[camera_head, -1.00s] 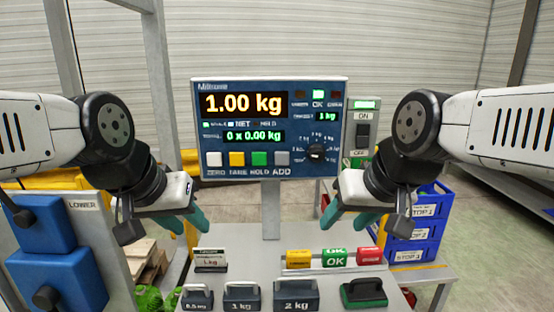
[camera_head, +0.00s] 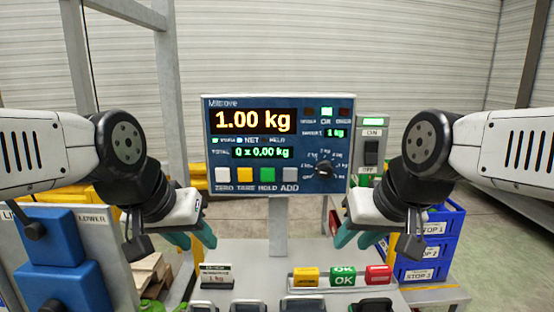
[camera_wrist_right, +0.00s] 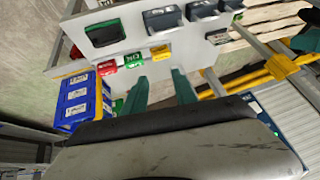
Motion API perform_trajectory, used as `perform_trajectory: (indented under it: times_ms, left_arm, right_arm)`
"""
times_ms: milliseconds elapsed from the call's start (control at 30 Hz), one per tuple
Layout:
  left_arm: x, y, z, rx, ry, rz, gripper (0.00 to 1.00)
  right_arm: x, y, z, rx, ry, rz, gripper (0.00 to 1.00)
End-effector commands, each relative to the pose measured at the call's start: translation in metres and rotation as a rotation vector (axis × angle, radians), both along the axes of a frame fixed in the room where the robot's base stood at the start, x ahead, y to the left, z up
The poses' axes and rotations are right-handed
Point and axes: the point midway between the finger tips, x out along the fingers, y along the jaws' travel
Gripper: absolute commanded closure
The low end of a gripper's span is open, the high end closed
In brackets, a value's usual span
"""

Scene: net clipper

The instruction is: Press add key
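The weighing panel (camera_head: 270,101) stands upright on a post at the centre of the head view. Its large display reads 1.00 kg and the total line reads 0 x 0.00 kg. The grey ADD key (camera_head: 290,175) is the rightmost of the row of keys, right of the green HOLD key (camera_head: 267,175). My left gripper (camera_head: 194,240) is below and left of the panel, with teal fingers apart and nothing between them. My right gripper (camera_head: 356,240) is below and right of the panel, apart from it. In the right wrist view its two fingers (camera_wrist_right: 160,92) are spread and empty.
A bench (camera_head: 240,253) below the panel carries yellow, green and red blocks (camera_head: 342,275), a small card stand (camera_head: 216,276) and several weights along its front. Blue crates (camera_head: 428,250) stand at right. An ON/OFF switch box (camera_head: 371,150) is beside the panel.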

Motion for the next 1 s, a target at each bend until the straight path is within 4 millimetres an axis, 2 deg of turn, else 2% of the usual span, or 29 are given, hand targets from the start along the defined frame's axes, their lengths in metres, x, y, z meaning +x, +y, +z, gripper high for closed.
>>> perform_trajectory:
  times_ms: [33, 133, 167, 1000]
  left_arm:
    - [0.0, 0.0, 0.0, 0.0, 0.0, 0.0, 0.64]
    - [0.0, 0.0, 0.0, 0.0, 0.0, 0.0, 0.64]
    - [0.0, 0.0, 0.0, 0.0, 0.0, 0.0, 0.64]
    - [0.0, 0.0, 0.0, 0.0, 0.0, 0.0, 0.64]
  right_arm:
    - [0.0, 0.0, 0.0, 0.0, 0.0, 0.0, 0.78]
    - [0.0, 0.0, 0.0, 0.0, 0.0, 0.0, 0.98]
    - [0.0, 0.0, 0.0, 0.0, 0.0, 0.0, 1.0]
    - [0.0, 0.0, 0.0, 0.0, 0.0, 0.0, 1.0]
